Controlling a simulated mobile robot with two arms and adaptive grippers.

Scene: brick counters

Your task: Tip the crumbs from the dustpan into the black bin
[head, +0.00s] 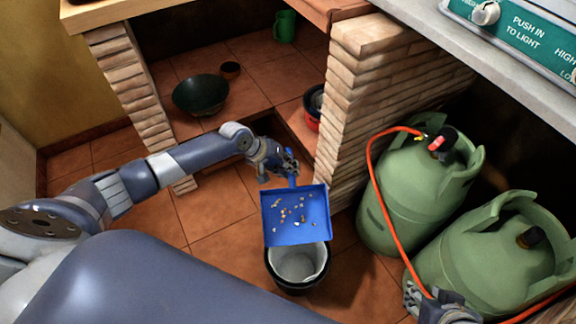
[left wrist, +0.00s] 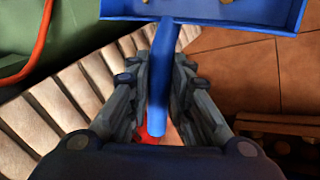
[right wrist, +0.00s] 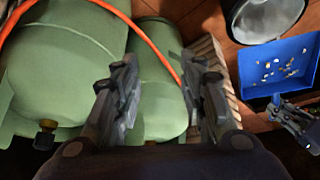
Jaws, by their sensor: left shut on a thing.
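My left gripper (head: 284,172) is shut on the handle of the blue dustpan (head: 297,232). The handle also shows between its fingers in the left wrist view (left wrist: 160,85). The pan carries several small pale and brown crumbs (head: 294,212) and looks about level. The black bin (head: 292,287), with a pale liner inside, stands on the floor. In the head view the pan's front edge overlaps the bin's far rim; the height between them is hard to tell. My right gripper (right wrist: 160,95) is open and empty, in front of the green gas cylinders in the right wrist view.
Two green gas cylinders (head: 407,200) with an orange hose (head: 374,185) stand to the right of the bin. A dark bowl (head: 201,95) and a green mug (head: 285,26) sit under the counter. Tiled floor is free left of the bin.

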